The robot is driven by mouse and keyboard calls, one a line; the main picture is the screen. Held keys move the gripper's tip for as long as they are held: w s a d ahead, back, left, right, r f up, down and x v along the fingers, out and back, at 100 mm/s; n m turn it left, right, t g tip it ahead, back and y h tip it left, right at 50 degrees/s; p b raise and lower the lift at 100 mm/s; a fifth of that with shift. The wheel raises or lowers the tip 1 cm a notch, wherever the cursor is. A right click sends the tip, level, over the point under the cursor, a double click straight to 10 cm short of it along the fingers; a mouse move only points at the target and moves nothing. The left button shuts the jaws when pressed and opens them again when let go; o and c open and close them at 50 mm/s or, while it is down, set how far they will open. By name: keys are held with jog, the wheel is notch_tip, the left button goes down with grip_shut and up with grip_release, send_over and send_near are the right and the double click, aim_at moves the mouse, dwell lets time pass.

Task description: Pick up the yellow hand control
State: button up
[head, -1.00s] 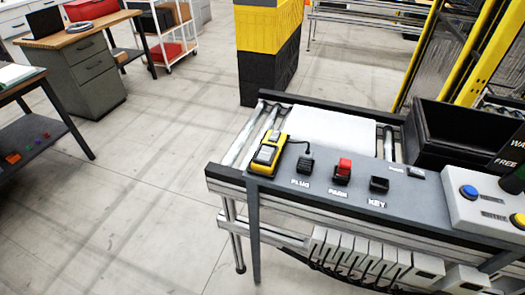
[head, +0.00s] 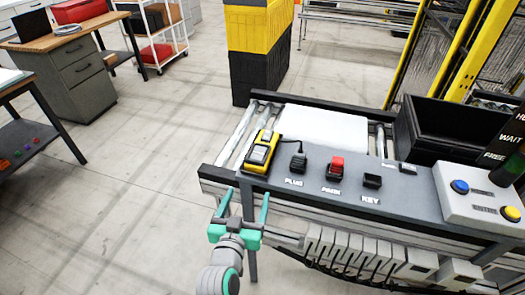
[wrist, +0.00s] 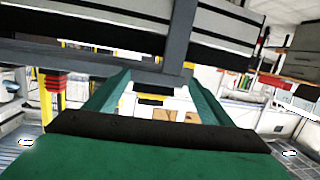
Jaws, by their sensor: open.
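The yellow hand control (head: 261,152) has dark parts on its face and lies on the left end of the grey panel (head: 410,196) of the conveyor station. A dark cable runs from it to the black plug (head: 298,161) beside it. My gripper (head: 245,207) is open and empty, with teal fingers. In the head view it is in front of the panel's left front corner, below and apart from the hand control. In the wrist view the teal fingers (wrist: 152,92) point toward the station's frame and leg. The hand control is not visible there.
A red-topped switch (head: 334,168) and a black key socket (head: 372,181) sit along the panel. A button box (head: 475,190) stands at right, with a black bin (head: 440,135) behind. The station's leg (head: 250,255) is close to my gripper. The floor at left is clear.

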jog(key=m+h, duration=0.2)
send_near(261, 153)
jog(key=shift+w+a+f, duration=0.1)
jog(key=shift+w+f, duration=0.3)
jog(key=shift+f, duration=0.35)
jog(key=shift+w, duration=0.3)
jog(key=x, duration=1)
jog(key=shift+w, duration=0.2)
jog(key=shift+s, duration=0.2)
jog(key=shift+w, duration=0.1)
jog(key=c, duration=1.4)
